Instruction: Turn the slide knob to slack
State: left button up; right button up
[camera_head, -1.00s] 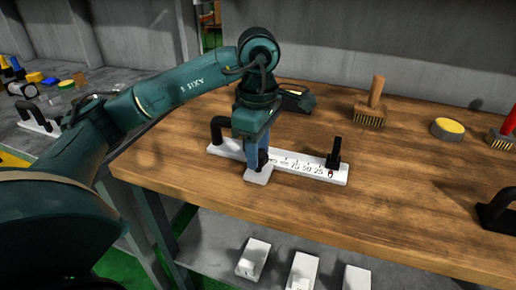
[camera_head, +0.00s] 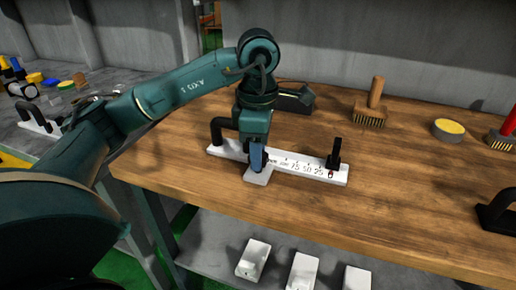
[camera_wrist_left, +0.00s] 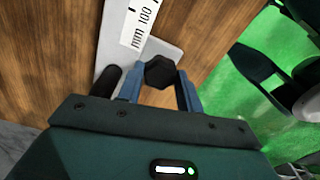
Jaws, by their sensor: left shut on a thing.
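The slide knob (camera_wrist_left: 160,72) is a black, many-sided knob on the white slide plate of a measuring device. In the left wrist view it sits between the blue fingers of my left gripper (camera_wrist_left: 160,92), which is shut on it. In the head view my left gripper (camera_head: 257,165) points down at the device's left part and hides the knob. The white ruler (camera_head: 305,168) carries printed numbers and lies on the wooden table; its "mm 100" end (camera_wrist_left: 140,25) shows in the wrist view. My right gripper is not in view.
A black upright handle (camera_head: 334,153) stands at the ruler's right end, another black handle (camera_head: 217,130) at its left. A brush (camera_head: 371,108), a yellow-topped round tin (camera_head: 448,129) and a red-handled brush (camera_head: 505,132) stand farther right. The table's middle front is clear.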

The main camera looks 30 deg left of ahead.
pick_arm(q)
jog(key=o, duration=1)
notch_tip(320, 180, up, 6)
jog(key=shift+f+p, duration=0.1)
jog(key=shift+p, duration=0.75)
notch_tip(320, 180, up, 7)
jog(key=p, duration=0.2)
jog(key=shift+r+p, duration=0.2)
jog(key=shift+p, duration=0.1)
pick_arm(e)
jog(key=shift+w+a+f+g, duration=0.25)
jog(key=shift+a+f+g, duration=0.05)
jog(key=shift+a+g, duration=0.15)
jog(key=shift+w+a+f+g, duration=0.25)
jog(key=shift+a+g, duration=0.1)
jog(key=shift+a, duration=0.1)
pick_arm(q)
jog(key=shift+r, duration=0.1)
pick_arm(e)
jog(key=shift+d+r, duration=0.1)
